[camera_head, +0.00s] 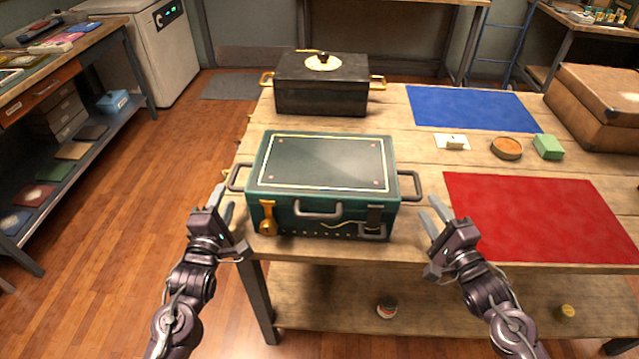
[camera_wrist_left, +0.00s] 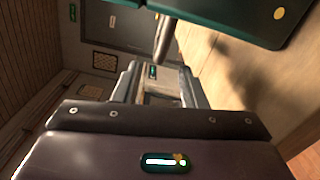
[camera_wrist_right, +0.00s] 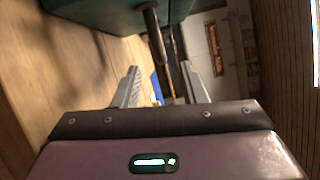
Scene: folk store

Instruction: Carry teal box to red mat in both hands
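The teal box (camera_head: 320,190) stands upright on the wooden table near its front edge, with a grey handle on each side. The red mat (camera_head: 540,215) lies flat and empty to the right of the box. My left gripper (camera_head: 225,200) is open just beside the box's left handle (camera_head: 237,178); that handle shows ahead of the fingers in the left wrist view (camera_wrist_left: 165,40). My right gripper (camera_head: 433,215) is open just short of the right handle (camera_head: 412,186), which shows beyond the fingers in the right wrist view (camera_wrist_right: 154,32). Neither gripper holds anything.
A black box (camera_head: 322,88) with gold handles stands behind the teal box. A blue mat (camera_head: 470,108), a white card (camera_head: 451,143), a round brown dish (camera_head: 507,148), a green block (camera_head: 548,147) and a brown case (camera_head: 600,105) are also on the table.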

